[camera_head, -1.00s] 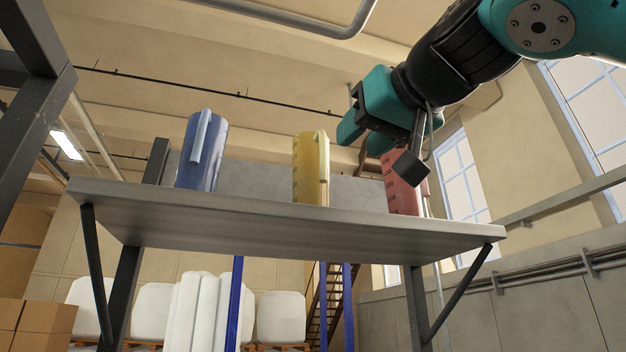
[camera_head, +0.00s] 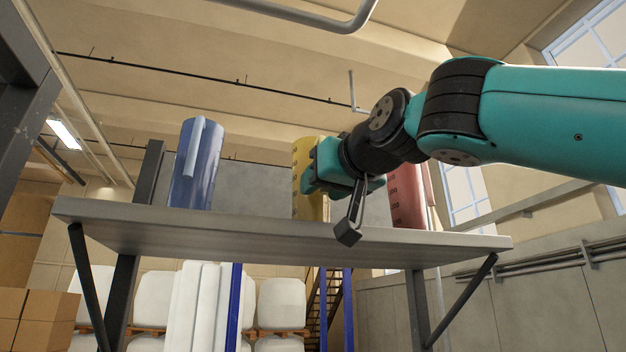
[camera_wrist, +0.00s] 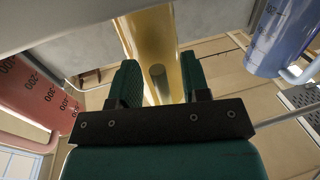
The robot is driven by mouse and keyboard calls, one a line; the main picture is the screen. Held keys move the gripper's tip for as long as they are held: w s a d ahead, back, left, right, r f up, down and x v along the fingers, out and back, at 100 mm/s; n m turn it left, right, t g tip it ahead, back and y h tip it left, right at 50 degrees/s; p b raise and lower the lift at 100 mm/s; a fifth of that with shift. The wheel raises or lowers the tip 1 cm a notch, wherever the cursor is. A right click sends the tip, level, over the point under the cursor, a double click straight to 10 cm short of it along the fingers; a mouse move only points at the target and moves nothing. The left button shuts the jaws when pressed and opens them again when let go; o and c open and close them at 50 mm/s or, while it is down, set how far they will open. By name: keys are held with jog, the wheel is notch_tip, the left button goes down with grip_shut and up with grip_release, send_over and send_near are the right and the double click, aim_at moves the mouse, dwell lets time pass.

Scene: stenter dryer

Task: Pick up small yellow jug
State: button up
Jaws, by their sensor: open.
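The small yellow jug (camera_head: 303,170) stands upright on the shelf (camera_head: 120,218), between the blue and red jugs. My gripper (camera_head: 312,172) is in front of the jug in the head view and hides part of it. In the wrist view, the yellow jug (camera_wrist: 155,40) lies between and beyond the two green fingers of my gripper (camera_wrist: 158,88). Its handle (camera_wrist: 158,82) shows end-on between the fingers. The gripper is open, with gaps between the fingers and the handle. I cannot tell whether anything touches the jug's body.
A blue jug (camera_head: 200,165) stands on the shelf to the left. A red jug (camera_head: 408,195) stands to the right, partly behind my arm. The wrist view also shows the red jug (camera_wrist: 30,95) and blue jug (camera_wrist: 283,40). A dark post (camera_head: 150,170) rises behind the shelf's left end.

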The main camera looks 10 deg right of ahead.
grip_shut()
jog(key=shift+s, duration=0.1)
jog(key=shift+r, duration=0.2)
